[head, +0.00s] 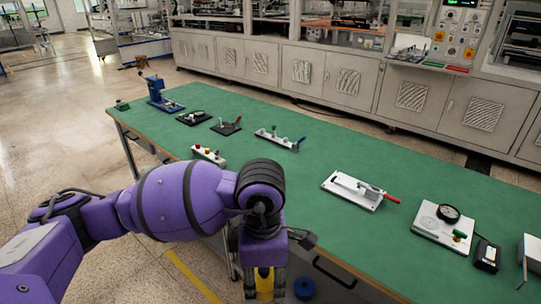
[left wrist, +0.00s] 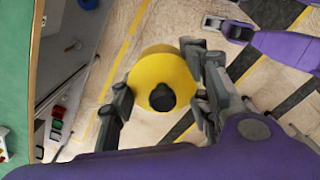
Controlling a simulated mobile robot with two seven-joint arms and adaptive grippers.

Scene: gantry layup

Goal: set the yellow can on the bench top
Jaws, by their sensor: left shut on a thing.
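The yellow can (head: 265,288) shows only in small part at the bottom of the head view, below my left gripper (head: 263,283). In the left wrist view, the round yellow can (left wrist: 152,64) has a dark middle. The two dark fingers of my left gripper (left wrist: 160,80) are shut on it from both sides. The gripper points down beside the near edge of the bench, with the floor beneath it. The green bench top (head: 300,178) lies beyond and to the right of the arm. My right gripper is not identifiable in either view.
A white fixture with a red handle (head: 359,190) and a white plate with a dial (head: 443,224) stand on the bench's right half. A button box (head: 208,156) sits near the front edge. Green surface between these is clear. A blue round object (head: 304,288) shows beside the gripper.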

